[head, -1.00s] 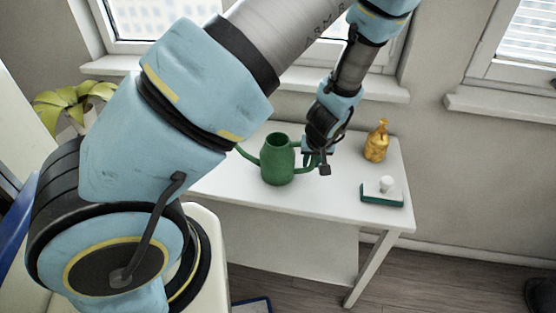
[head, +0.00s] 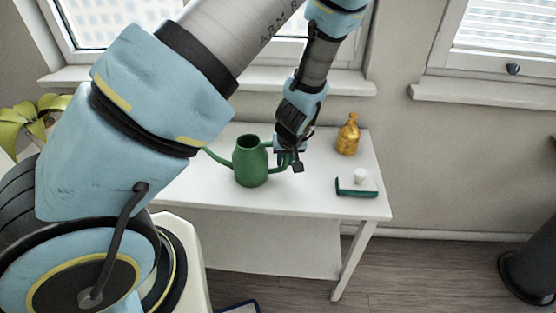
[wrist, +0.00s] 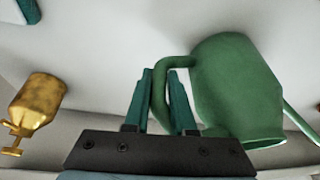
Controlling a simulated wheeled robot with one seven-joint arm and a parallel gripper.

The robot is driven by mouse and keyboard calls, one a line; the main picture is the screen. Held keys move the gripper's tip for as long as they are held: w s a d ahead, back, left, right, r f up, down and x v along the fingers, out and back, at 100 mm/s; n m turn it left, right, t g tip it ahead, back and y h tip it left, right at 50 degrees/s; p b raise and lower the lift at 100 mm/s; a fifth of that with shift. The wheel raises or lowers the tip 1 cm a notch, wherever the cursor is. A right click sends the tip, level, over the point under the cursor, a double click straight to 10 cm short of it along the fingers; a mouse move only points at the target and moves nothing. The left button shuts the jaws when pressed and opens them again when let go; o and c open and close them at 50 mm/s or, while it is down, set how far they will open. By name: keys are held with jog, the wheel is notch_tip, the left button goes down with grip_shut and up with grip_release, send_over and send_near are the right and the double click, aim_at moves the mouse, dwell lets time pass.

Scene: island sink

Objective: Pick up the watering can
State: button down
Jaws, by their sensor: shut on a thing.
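The green watering can (head: 250,162) stands upright at the white table, its spout pointing left and its handle on the right. It also shows in the wrist view (wrist: 238,88). My gripper (head: 288,160) is at the handle side of the can. In the wrist view, my gripper's two teal fingers (wrist: 166,98) are on either side of the curved handle, shut on it. I cannot tell whether the can's base touches the tabletop.
A gold bottle (head: 348,135) stands at the table's back right. A green-and-white item with a knob (head: 357,184) lies near the right edge. The white table (head: 310,199) is clear at its front. A wall and windowsill (head: 490,95) are behind. A potted plant (head: 30,125) is at left.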

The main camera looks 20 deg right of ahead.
jog(key=shift+d+r+b, duration=0.1)
jog(key=shift+r+b, duration=0.3)
jog(key=shift+r, duration=1)
jog(key=shift+r+b, duration=0.65)
jog(key=shift+r, duration=2.8)
